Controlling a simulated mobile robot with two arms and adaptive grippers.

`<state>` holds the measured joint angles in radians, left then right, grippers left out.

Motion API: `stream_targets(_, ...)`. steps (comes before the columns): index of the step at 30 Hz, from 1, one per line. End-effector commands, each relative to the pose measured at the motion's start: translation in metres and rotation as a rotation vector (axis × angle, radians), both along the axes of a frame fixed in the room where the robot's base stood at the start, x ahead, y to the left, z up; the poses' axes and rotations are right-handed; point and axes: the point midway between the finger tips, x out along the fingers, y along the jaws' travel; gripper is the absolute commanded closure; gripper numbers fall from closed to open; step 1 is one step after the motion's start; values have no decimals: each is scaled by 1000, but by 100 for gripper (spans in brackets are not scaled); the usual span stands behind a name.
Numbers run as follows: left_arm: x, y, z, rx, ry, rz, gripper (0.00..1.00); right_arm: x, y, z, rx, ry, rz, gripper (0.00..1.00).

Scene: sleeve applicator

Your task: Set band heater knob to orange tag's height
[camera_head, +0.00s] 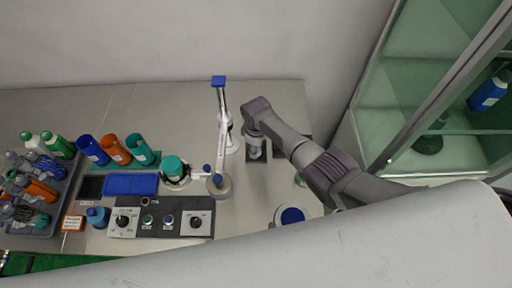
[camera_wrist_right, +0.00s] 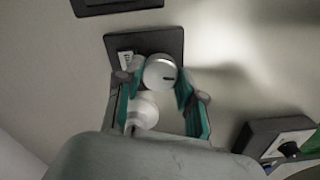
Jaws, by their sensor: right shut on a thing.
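My right gripper (camera_head: 255,152) points down over a dark plate on the bench in the head view. In the right wrist view its teal fingers (camera_wrist_right: 154,82) are closed around a silver round knob (camera_wrist_right: 159,70) with a short dark mark pointing right. The knob stands on a dark square plate (camera_wrist_right: 172,40) with a small white label. A white rounded part (camera_wrist_right: 143,111) shows between the fingers below the knob. An orange-edged card (camera_head: 73,223) with small text stands left of the control panel. My left gripper is not in view.
A dark control panel (camera_head: 160,231) with two dials stands at the front. A blue-topped post (camera_head: 219,82) is left of my right gripper. The back left bench is clear.

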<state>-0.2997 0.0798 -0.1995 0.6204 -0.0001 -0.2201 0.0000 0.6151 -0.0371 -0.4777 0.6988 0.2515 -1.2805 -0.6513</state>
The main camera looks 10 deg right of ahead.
Motion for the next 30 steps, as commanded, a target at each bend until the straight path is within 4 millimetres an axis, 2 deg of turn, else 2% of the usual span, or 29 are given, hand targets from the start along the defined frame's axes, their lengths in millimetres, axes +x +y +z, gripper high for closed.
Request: stream_targets(30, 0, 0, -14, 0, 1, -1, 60, 1, 0, -1, -1, -2, 965, 96)
